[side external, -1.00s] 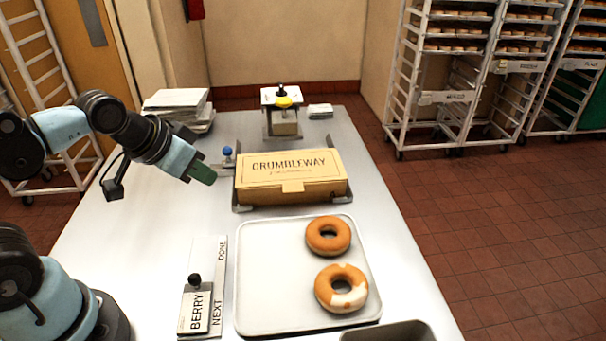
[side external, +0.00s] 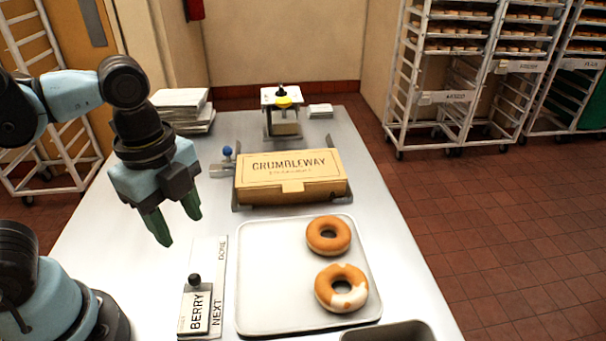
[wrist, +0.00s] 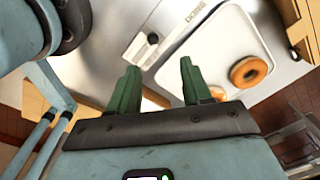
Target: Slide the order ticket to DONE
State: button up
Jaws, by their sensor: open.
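The order ticket (side external: 194,313), marked BERRY with a black knob (side external: 194,280), sits at the near NEXT end of a pale rail board (side external: 217,262). The word DONE is at the board's far end. My gripper (side external: 179,226) is open and empty, green fingers pointing down, above the table to the left of the board's far end. It is apart from the ticket and knob. In the wrist view the open fingers (wrist: 156,90) show with the board (wrist: 190,25) beyond them and a black knob (wrist: 152,38) near it.
A white tray (side external: 246,318) with two donuts (side external: 328,235) lies right of the board. A closed CRUMBLEWAY box (side external: 290,176) stands behind it. A grey bin (side external: 390,333) is at the near edge. Bare table lies left of the board.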

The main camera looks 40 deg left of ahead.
aim_at(193, 276)
jog(key=shift+m, duration=0.6)
jog(key=shift+s+d+f, duration=0.1)
jog(key=shift+s+f, duration=0.1)
jog(key=shift+f, duration=2.75)
jog(key=shift+s+f, duration=0.15)
jog(key=shift+f, duration=2.8)
grip_shut()
